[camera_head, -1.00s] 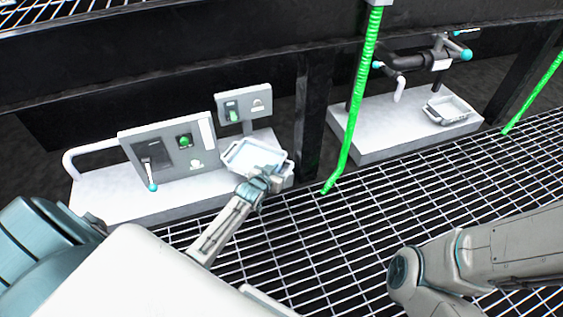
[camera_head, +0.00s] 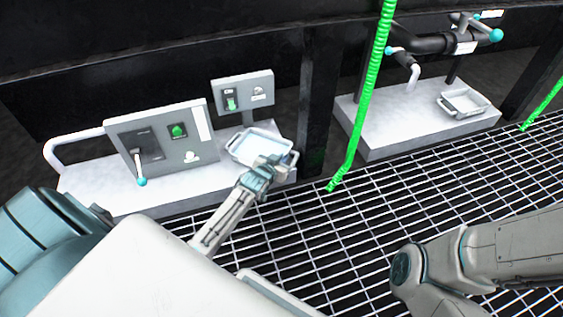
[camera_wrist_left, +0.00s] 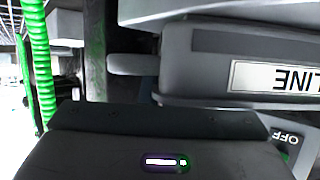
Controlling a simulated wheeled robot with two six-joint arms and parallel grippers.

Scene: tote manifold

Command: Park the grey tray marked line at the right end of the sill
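A grey tray (camera_head: 233,152), light inside, is at the right part of the left sill (camera_head: 90,190), below a small panel. In the left wrist view its wall (camera_wrist_left: 205,55) fills the upper part, with a white label reading LINE upside down. My left gripper (camera_head: 268,166) is at the tray's near side and seems shut on it; its fingertips are mostly hidden. I cannot tell whether the tray's underside touches the sill. Only links of my right arm show; its gripper is out of view.
A large panel (camera_head: 192,126) with a blue-tipped lever stands left of the small panel (camera_head: 259,90). A dark post (camera_head: 316,100) and a green hose (camera_head: 366,90) stand right of the tray. Another tray (camera_head: 464,103) sits on the right sill (camera_head: 370,145), beneath pipes.

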